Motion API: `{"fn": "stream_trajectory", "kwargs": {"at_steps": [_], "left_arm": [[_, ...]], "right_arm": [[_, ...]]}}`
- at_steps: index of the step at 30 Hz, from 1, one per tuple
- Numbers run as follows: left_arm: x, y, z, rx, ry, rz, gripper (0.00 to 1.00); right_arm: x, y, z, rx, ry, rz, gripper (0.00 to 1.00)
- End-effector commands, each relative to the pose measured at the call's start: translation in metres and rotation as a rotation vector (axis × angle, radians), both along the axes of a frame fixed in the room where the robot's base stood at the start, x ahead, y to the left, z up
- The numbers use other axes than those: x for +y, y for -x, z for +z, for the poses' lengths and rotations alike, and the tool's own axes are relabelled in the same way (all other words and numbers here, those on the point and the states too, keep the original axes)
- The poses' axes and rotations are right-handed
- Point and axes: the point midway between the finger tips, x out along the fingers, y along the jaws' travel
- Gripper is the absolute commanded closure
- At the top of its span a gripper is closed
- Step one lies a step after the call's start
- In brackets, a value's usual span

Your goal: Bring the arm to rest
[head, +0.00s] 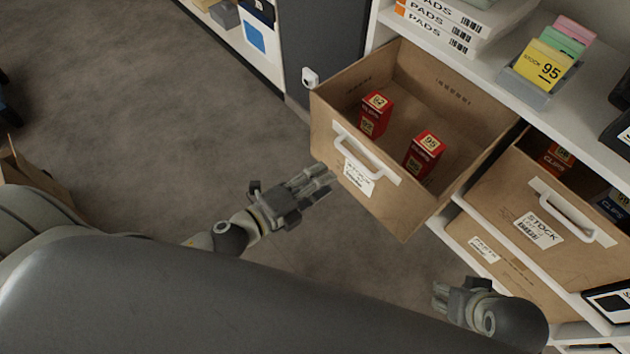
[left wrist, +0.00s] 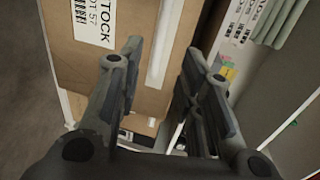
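My left gripper (head: 318,182) is in front of the pulled-out cardboard drawer (head: 405,215), just left of and below its white handle (head: 365,152). In the left wrist view the two fingers of this gripper (left wrist: 162,58) stand apart with nothing between them. The drawer front (left wrist: 125,25) and its white handle (left wrist: 165,45) show beyond the fingers. My right gripper (head: 440,295) is low at the right, in front of the lower drawers; its fingers are small and partly hidden by its own body.
The open drawer holds two red boxes, one at the back (head: 375,117) and one at the front (head: 422,157). Another drawer (head: 530,215) juts out at the right. A grey tray (head: 535,90) of coloured cards stands on the white shelf. The grey floor (head: 160,120) at left is clear.

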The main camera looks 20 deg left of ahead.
Motion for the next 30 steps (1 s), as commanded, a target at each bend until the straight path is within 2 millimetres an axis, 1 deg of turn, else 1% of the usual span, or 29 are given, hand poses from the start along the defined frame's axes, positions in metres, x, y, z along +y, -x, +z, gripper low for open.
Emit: {"fn": "stream_trajectory", "kwargs": {"at_steps": [1, 6, 24, 27, 29, 30], "left_arm": [[0.002, 0.003, 0.001, 0.001, 0.0, 0.0, 0.66], [0.004, 0.008, 0.002, -0.002, -0.001, -0.001, 0.66], [0.006, 0.007, 0.003, 0.002, 0.006, 0.01, 0.66], [0.014, 0.0, 0.008, 0.028, 0.047, 0.083, 0.66], [0.026, -0.007, 0.012, 0.061, 0.097, 0.168, 0.66], [0.035, -0.011, 0.014, 0.094, 0.141, 0.241, 0.66]], "right_arm": [[0.0, 0.0, 0.0, 0.0, 0.0, 0.0, 0.6], [0.0, 0.0, 0.0, 0.001, 0.0, 0.0, 0.6], [0.0, 0.0, 0.0, 0.0, 0.0, 0.0, 0.6], [0.0, 0.0, 0.0, 0.0, 0.0, 0.0, 0.6], [0.0, 0.0, 0.0, 0.0, 0.0, 0.0, 0.6], [0.0, 0.0, 0.0, 0.0, 0.0, 0.0, 0.6]]}}
